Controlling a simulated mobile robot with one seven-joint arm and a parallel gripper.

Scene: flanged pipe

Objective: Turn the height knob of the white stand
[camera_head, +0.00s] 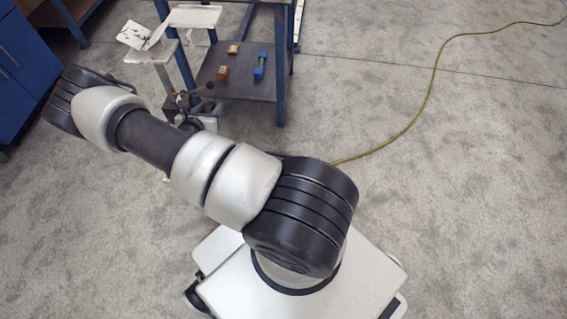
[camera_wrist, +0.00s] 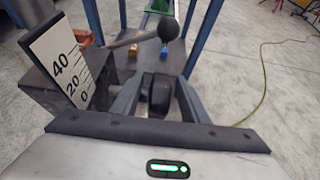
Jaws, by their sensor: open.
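The white stand's scale plate (camera_wrist: 65,66), marked 0, 20 and 40, shows at the left of the wrist view on a dark metal block. My gripper (camera_wrist: 160,88) is open, its two dark fingers pointing forward beside this block. A dark rounded part (camera_wrist: 158,93), which looks like the height knob, sits between the fingers; I cannot tell whether they touch it. A grey lever (camera_wrist: 128,39) with a black ball end (camera_wrist: 167,29) reaches across just beyond the fingertips. In the head view the stand (camera_head: 159,58) is partly visible behind my arm; my gripper is not clear there.
A blue-legged table (camera_head: 233,101) stands beyond the stand, with small wooden blocks (camera_head: 223,73) and a blue-green object (camera_head: 260,66) on its lower shelf. A blue cabinet (camera_head: 20,70) is at left. A yellow-green hose (camera_head: 425,105) crosses the otherwise clear floor at right.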

